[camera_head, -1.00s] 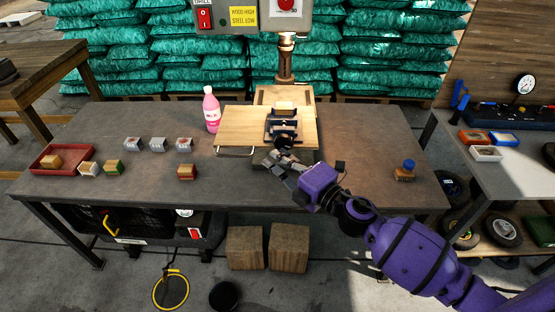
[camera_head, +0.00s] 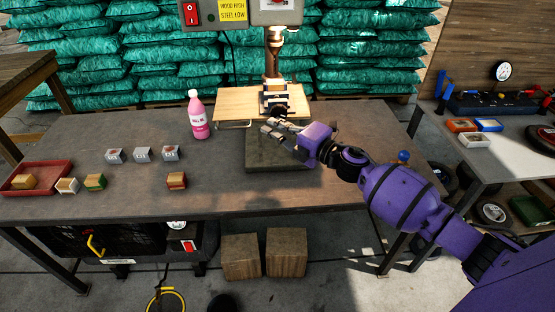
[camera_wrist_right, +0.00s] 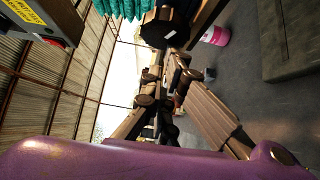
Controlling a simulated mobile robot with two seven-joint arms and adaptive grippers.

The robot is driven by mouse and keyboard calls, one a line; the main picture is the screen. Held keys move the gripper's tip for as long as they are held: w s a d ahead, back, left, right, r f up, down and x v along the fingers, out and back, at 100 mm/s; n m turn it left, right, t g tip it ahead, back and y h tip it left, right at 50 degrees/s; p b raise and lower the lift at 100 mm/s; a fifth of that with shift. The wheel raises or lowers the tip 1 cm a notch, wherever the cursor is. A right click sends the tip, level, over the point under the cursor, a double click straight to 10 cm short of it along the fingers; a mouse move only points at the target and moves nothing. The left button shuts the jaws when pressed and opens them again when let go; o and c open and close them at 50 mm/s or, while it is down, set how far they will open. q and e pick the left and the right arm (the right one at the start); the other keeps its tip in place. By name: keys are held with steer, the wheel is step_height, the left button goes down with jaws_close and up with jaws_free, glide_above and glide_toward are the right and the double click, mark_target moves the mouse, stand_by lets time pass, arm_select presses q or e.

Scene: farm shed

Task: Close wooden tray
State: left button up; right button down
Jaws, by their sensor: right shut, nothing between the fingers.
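The dark base (camera_head: 272,155) shows bare in front of the tray. My right gripper (camera_head: 272,130) is shut and empty, just in front of the tray's front edge and over the base. Whether it touches the tray cannot be told. In the right wrist view, the base (camera_wrist_right: 290,40) shows at the upper right. My left gripper is not in view.
A pink bottle (camera_head: 198,115) stands left of the tray. Small blocks and a red tray (camera_head: 40,180) sit at the table's left. A blue-knobbed piece (camera_head: 403,157) is partly behind my arm. The front middle of the table is clear.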

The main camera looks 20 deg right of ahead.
steer(key=w, duration=0.1)
steer(key=w+d, duration=0.1)
steer(key=w, duration=0.1)
steer(key=shift+b, duration=0.3)
steer(key=shift+r, duration=0.15)
